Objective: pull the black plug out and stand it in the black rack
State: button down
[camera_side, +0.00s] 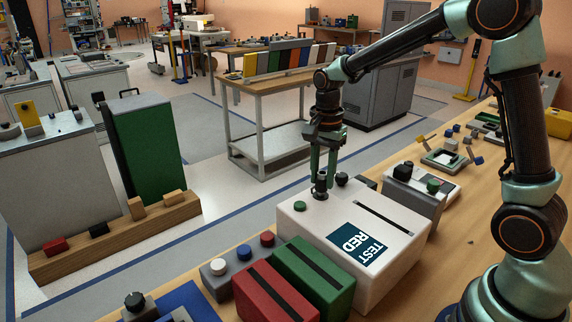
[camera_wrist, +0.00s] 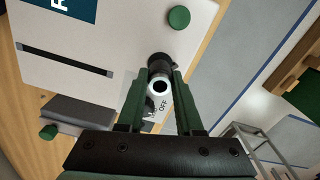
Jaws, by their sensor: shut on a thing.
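The white box (camera_side: 395,235) with an upside-down "TEST RED" label stands on the wooden bench. The black plug (camera_side: 320,192) is upright at the box's far left corner. My gripper (camera_side: 320,178) points straight down and is shut on the plug. In the wrist view my gripper's green fingers (camera_wrist: 162,80) close around the black plug (camera_wrist: 159,64), beside a white ring with a dark centre. I cannot tell whether the plug is still seated in the box or just above it. I cannot make out a black rack for certain in either view.
A green button (camera_side: 300,206) and a black knob (camera_side: 342,179) flank the plug closely. Red (camera_side: 270,292) and green (camera_side: 312,275) slotted blocks stand in front of the box. A grey box (camera_side: 412,196) stands behind it.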

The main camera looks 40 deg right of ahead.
jog(key=shift+r, duration=2.5)
jog(key=shift+r, duration=0.35)
notch_tip(320, 180, up, 4)
jog(key=w+d+m, duration=0.2)
jog(key=d+m, duration=0.4)
jog(key=d, duration=1.5)
notch_tip(320, 180, down, 9)
jog(key=shift+a, duration=0.35)
jog(key=shift+f, duration=0.1)
jog(key=shift+f, duration=2.65)
